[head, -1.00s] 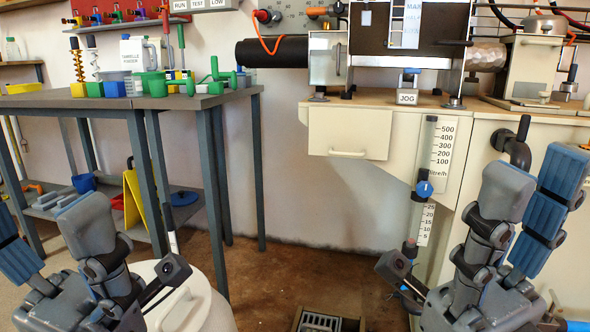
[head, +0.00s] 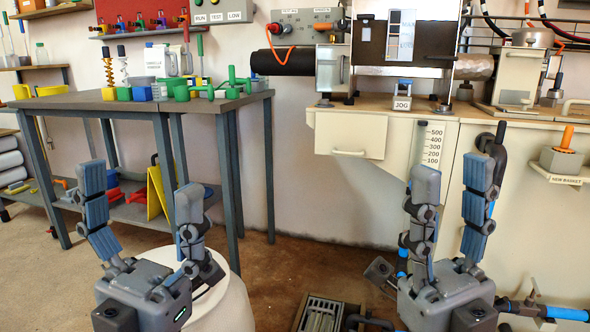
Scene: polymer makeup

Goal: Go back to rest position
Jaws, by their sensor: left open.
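My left gripper (head: 140,188) is in the lower left of the head view, its two grey and blue fingers pointing up and spread wide apart. It is empty and stands in front of the grey table, partly over a white drum (head: 212,295). My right gripper (head: 452,178) is in the lower right, fingers also pointing up with a clear gap between them and nothing in it. It stands in front of the cream machine cabinet (head: 345,135) and hides part of the flow scale (head: 432,145).
The grey table (head: 235,104) at the left bears green, blue and yellow parts and a white jug. A shelf with a grey and orange basket (head: 562,155) juts out at the right. A floor grate (head: 320,315) lies at the bottom middle. The brown floor between my grippers is mostly open.

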